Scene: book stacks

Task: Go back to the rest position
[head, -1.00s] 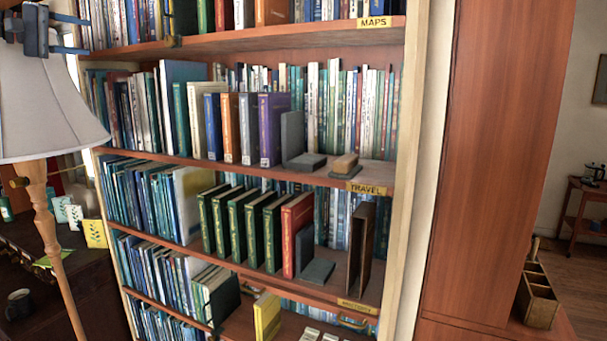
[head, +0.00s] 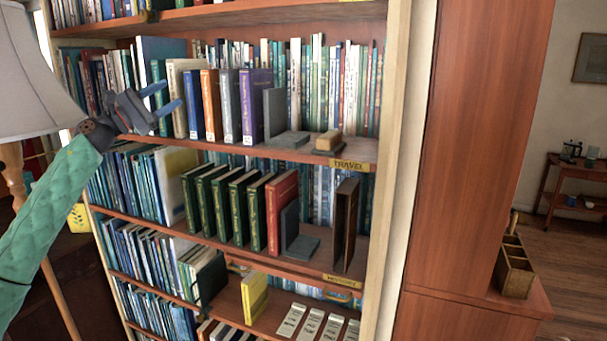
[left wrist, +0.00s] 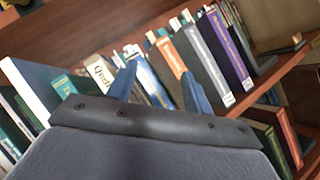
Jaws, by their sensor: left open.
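My left gripper (head: 172,97) is open and empty in the head view, in front of the left part of the travel shelf. Its two blue fingers point right, towards the cream, blue and orange books. In the left wrist view the two fingers (left wrist: 158,83) stand apart with the blue book (left wrist: 152,80) and the orange book (left wrist: 170,52) behind them. I cannot tell the exact gap between the fingertips and the spines. My left arm, in a green sleeve, comes in from the lower left. My right gripper is not in view.
The bookcase's travel shelf (head: 352,165) holds a purple book (head: 256,105), a grey bookend (head: 275,112) and a wooden block (head: 329,140). Green books and a red book (head: 282,210) stand below. A lamp (head: 30,75) is close on the left. A wooden caddy (head: 515,268) is at right.

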